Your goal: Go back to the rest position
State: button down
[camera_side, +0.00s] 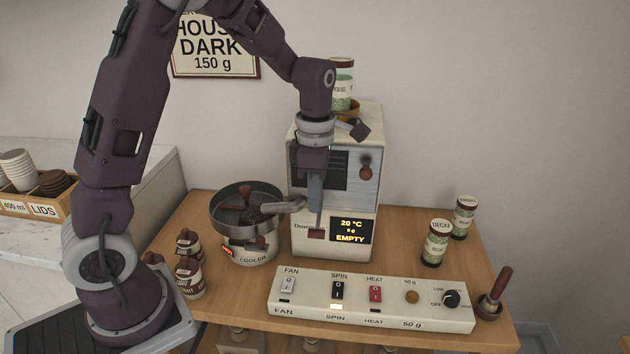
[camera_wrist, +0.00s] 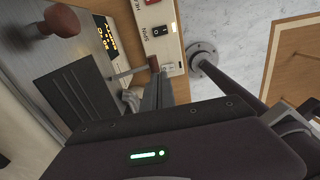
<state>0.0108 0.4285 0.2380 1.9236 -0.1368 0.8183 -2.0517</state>
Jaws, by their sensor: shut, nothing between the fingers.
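My gripper (camera_side: 317,226) is shut and empty. It points down in front of the cream roaster (camera_side: 360,190), just above or before the small reddish-brown dust handle; I cannot tell if it touches. In the wrist view the shut fingers (camera_wrist: 155,85) reach past the roaster's front, with the control panel (camera_wrist: 158,20) beyond. My arm is bent over the bench from the left. The roaster display (camera_side: 352,230) reads 20 °C and EMPTY.
The round cooler (camera_side: 258,257) stands left of the roaster. The switch panel (camera_side: 435,316) lies in front, with a light lit below SPIN. Two DECAF-style cans (camera_side: 436,243) stand right. Brown-lidded jars (camera_side: 189,277) stand left. The bench right of the roaster is partly clear.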

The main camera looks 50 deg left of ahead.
jog(key=s+d+r+m+t, duration=0.1)
jog(key=s+r+m, duration=0.3)
jog(key=r, duration=0.2)
jog(key=s+d+r+m+t, duration=0.1)
jog(key=s+d+r+m, duration=0.2)
jog(key=r, duration=0.4)
jog(key=s+d+m+t, duration=0.2)
jog(key=s+m+t, duration=0.1)
jog(key=s+m, duration=1.1)
jog(key=m, duration=0.6)
jog(key=shift+s+t, duration=0.25)
jog(key=shift+t, duration=0.15)
